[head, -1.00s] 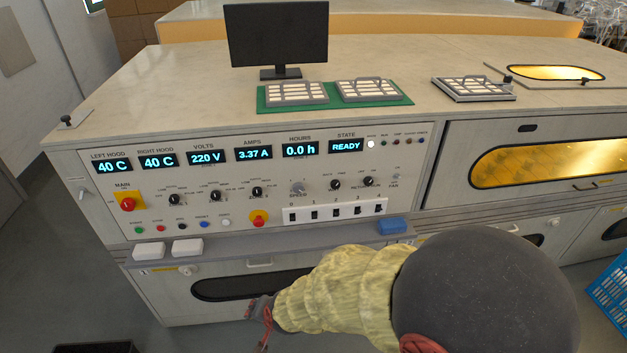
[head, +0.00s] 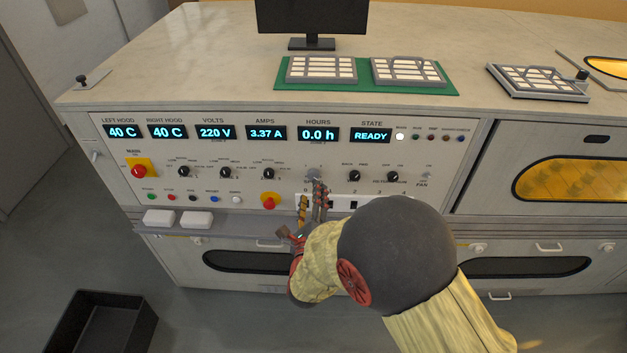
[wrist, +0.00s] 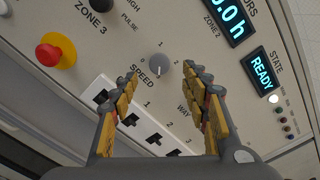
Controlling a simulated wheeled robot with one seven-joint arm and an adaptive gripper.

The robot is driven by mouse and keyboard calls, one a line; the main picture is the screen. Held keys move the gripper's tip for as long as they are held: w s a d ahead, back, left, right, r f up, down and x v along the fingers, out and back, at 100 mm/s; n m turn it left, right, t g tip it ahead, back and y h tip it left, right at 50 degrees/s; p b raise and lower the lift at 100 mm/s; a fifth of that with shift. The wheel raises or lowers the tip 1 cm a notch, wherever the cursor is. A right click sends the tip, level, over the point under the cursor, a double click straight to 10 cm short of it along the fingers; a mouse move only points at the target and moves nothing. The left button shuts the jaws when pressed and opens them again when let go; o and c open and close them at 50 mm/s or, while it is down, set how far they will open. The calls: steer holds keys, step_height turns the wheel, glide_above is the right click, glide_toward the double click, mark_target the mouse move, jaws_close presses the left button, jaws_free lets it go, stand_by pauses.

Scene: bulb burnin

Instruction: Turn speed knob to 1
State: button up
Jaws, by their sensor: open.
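The speed knob (wrist: 158,66) is a small round grey knob on the control panel, above the SPEED label in the wrist view. Small marks sit around it; I cannot tell clearly which one it points to. In the head view the knob (head: 313,173) shows just above my fingertips. My gripper (head: 311,191) is open in front of the panel. In the wrist view the fingers of my gripper (wrist: 163,74) stand apart on either side of the knob, with nothing between them. Whether they touch the panel is unclear.
A white strip of numbered slide switches (wrist: 125,125) lies just below the knob. A red stop button on yellow (head: 269,201) is to the left. Lit displays (head: 317,134) run above. A black bin (head: 104,325) stands on the floor at lower left.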

mark_target(312, 176)
steer(key=w+b, duration=0.1)
steer(key=w, duration=0.5)
steer(key=shift+w+d+b, duration=0.15)
steer(key=shift+w+b, duration=0.15)
steer(key=shift+w, duration=0.1)
steer(key=shift+c, duration=0.7)
steer(key=c, duration=1)
